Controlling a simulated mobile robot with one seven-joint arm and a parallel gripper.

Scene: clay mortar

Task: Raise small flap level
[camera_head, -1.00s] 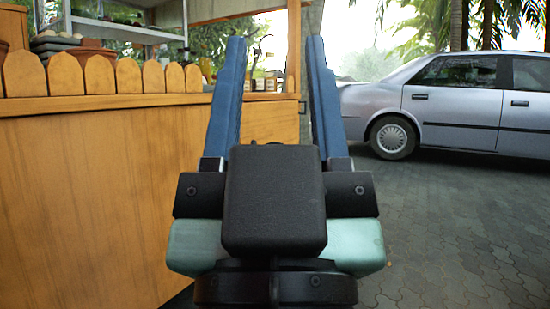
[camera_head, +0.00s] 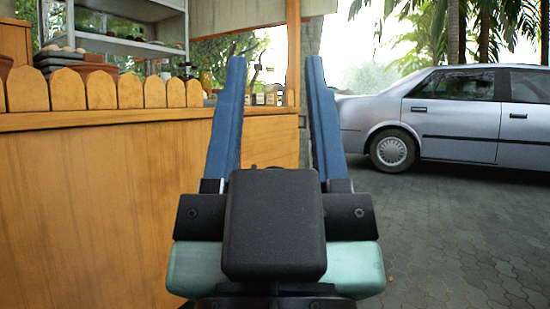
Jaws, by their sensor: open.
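My gripper (camera_head: 276,65) is open and empty, with two long blue fingers spread apart and pointing up and away. It stands in front of the right end of a wooden counter (camera_head: 95,205) with a plain orange-brown front panel. Between the fingers, part of the counter's end and a wooden post (camera_head: 293,50) show. I cannot make out a small flap; it may be hidden behind my gripper or out of view.
A row of pointed wooden slats (camera_head: 105,93) runs along the counter top, with pots, jars and a white shelf (camera_head: 110,42) behind. A silver car (camera_head: 455,118) is parked at the right. The paved ground (camera_head: 470,225) between counter and car is clear.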

